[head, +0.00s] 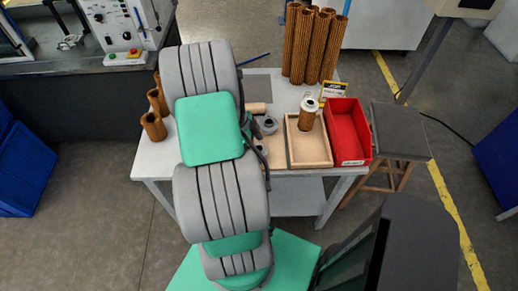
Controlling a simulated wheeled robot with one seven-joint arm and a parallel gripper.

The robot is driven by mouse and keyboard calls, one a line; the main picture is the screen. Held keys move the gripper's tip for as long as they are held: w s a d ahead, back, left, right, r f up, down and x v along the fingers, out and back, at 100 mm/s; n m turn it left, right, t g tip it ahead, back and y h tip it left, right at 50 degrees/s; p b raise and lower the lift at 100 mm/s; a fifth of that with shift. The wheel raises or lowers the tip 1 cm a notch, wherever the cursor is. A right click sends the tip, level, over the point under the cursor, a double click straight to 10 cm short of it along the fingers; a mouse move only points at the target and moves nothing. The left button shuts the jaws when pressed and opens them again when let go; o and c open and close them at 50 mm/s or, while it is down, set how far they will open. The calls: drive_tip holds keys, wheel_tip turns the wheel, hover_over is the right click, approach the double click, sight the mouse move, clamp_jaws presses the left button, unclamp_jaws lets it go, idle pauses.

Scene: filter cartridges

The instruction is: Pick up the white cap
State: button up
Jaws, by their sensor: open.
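A white cap (309,103) with a dark centre sits on top of an upright brown filter cartridge (306,121). The cartridge stands in a shallow wooden tray (309,158) on the white table. My arm reaches over the left half of the table, to the left of the cap.
Grey round parts (268,125) lie left of the tray. Tall brown cartridges (312,45) stand at the back; shorter ones (153,126) stand at the left edge.

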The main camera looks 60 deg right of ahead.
drive_tip(key=shift+c, duration=0.6)
drive_tip(key=c, duration=1.3)
